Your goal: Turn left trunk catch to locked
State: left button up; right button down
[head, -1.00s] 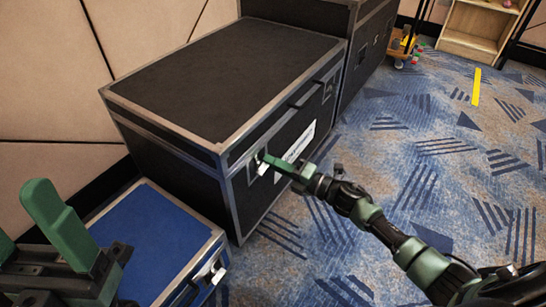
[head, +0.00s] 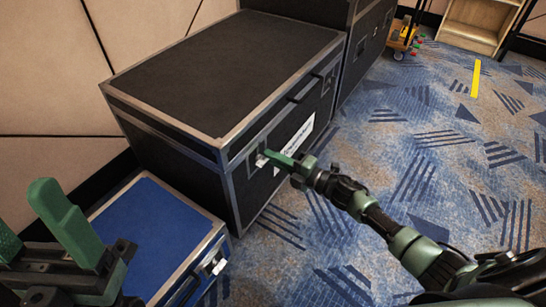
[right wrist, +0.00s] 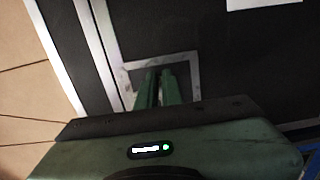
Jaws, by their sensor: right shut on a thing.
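The black trunk (head: 215,85) has metal edges and stands against the wall. Its left catch (head: 261,160) is a small bright metal piece in a recessed plate on the front face, largely covered by my fingers. My right gripper (head: 272,156) is shut on the left catch. In the right wrist view, the green fingers (right wrist: 157,80) are close together inside the metal-framed catch plate (right wrist: 194,82); the catch itself is hidden between them. I cannot tell how far the catch is turned. My left gripper (head: 35,232) is open and empty at the lower left.
A blue case (head: 150,235) with metal edges stands in front of the trunk, near my left gripper. Another black case (head: 368,35) stands behind, with a wooden shelf (head: 478,30) farther back. The patterned carpet (head: 440,150) at right is clear.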

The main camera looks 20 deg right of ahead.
jog(key=c, duration=1.6)
grip_release()
jog(key=p+v, duration=0.2)
jog(key=v, duration=0.5)
jog(key=shift+s+d, duration=0.3)
